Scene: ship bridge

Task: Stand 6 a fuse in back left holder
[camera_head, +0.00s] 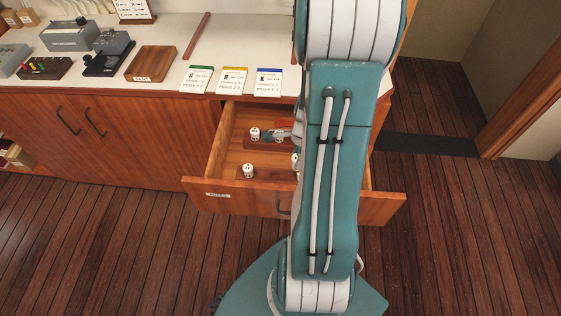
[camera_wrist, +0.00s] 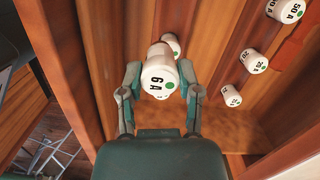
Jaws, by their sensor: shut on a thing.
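In the wrist view, a white fuse (camera_wrist: 158,80) marked 6 A, with a green dot, sits between the two fingers of my gripper (camera_wrist: 160,92). The fingers are shut on its sides, and its labelled end faces the camera. In the head view, my gripper (camera_head: 280,134) is low inside the open drawer (camera_head: 245,202), partly hidden by my arm. A white fuse (camera_head: 255,133) shows just left of it; I cannot tell whether this is the held one. I cannot tell which thing is the back left holder.
Several other white fuses, one marked 50 A (camera_wrist: 285,10), stand in the drawer at right in the wrist view. On the counter are grey units (camera_head: 70,35), a dark unit (camera_head: 108,52), a wooden tray (camera_head: 152,63) and three cards (camera_head: 233,80). The drawer walls are close around my gripper.

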